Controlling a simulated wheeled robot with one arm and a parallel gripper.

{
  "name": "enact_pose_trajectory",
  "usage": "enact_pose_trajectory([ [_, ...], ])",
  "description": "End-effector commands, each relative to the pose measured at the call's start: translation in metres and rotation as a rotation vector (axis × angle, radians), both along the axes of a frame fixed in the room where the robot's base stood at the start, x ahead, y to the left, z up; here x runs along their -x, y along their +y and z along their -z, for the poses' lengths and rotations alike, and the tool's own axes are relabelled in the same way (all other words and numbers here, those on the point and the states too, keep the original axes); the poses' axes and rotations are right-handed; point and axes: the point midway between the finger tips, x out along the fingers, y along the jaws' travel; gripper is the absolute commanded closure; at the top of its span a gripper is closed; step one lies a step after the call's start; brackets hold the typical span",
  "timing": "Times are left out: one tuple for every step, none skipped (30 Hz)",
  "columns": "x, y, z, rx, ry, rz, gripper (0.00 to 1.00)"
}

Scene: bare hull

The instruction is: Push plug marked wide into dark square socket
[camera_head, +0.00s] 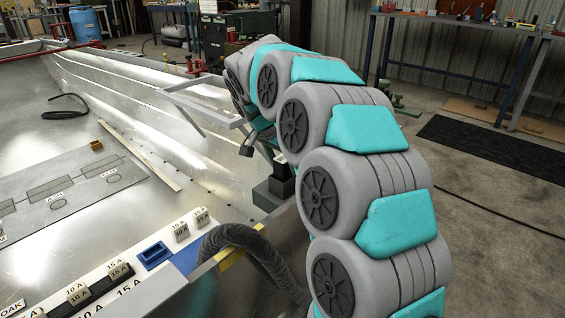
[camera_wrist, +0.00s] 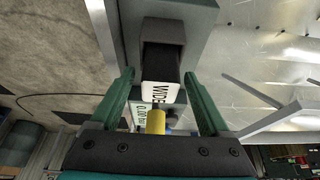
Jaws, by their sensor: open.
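In the wrist view a dark block with a white end label reading WIDE (camera_wrist: 160,92), which I take for the plug, lies between the green fingers of my gripper (camera_wrist: 158,76). The fingers are open, with a gap on each side of it. Its dark body (camera_wrist: 163,58) meets a larger grey block (camera_wrist: 190,22); I cannot tell how far it sits in it. No empty dark square socket shows clearly there. In the head view my arm mostly hides the gripper, and dark blocks (camera_head: 281,181) stand beside the arm.
A blue-framed opening (camera_head: 155,255) is on a white panel (camera_head: 190,222) with several amp-marked blocks at the lower left. A grey hose (camera_head: 245,235) arches beside it. A yellow cylinder (camera_wrist: 155,121) shows below the label. Shiny metal hull (camera_head: 150,105) stretches left of my arm.

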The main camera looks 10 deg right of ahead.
Motion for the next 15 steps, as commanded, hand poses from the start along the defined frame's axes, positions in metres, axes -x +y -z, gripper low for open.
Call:
enact_pose_trajectory([
  [0.0,0.0,-0.002,0.0,0.0,0.0,0.2],
  [0.0,0.0,-0.003,0.0,0.0,0.0,0.2],
  [0.0,0.0,-0.005,-0.001,-0.001,0.0,0.2],
  [0.0,0.001,-0.007,-0.001,-0.002,0.0,0.2],
  [0.001,0.003,-0.011,0.0,-0.004,0.001,0.2],
  [0.002,0.005,-0.016,-0.001,-0.005,0.001,0.2],
  [0.003,0.006,-0.021,-0.001,-0.005,0.002,0.2],
  [0.005,0.008,-0.026,-0.001,-0.005,0.002,0.2],
  [0.006,0.01,-0.034,0.0,-0.006,0.001,0.2],
  [0.007,0.013,-0.04,-0.001,-0.006,0.001,0.2],
  [0.009,0.015,-0.046,0.001,-0.006,0.0,0.2],
  [0.012,0.017,-0.054,0.0,-0.005,0.002,0.2],
  [0.013,0.019,-0.061,-0.001,-0.006,0.001,0.2],
  [0.014,0.021,-0.067,-0.001,-0.008,0.0,0.2],
  [0.016,0.024,-0.073,0.0,-0.006,0.001,0.2],
])
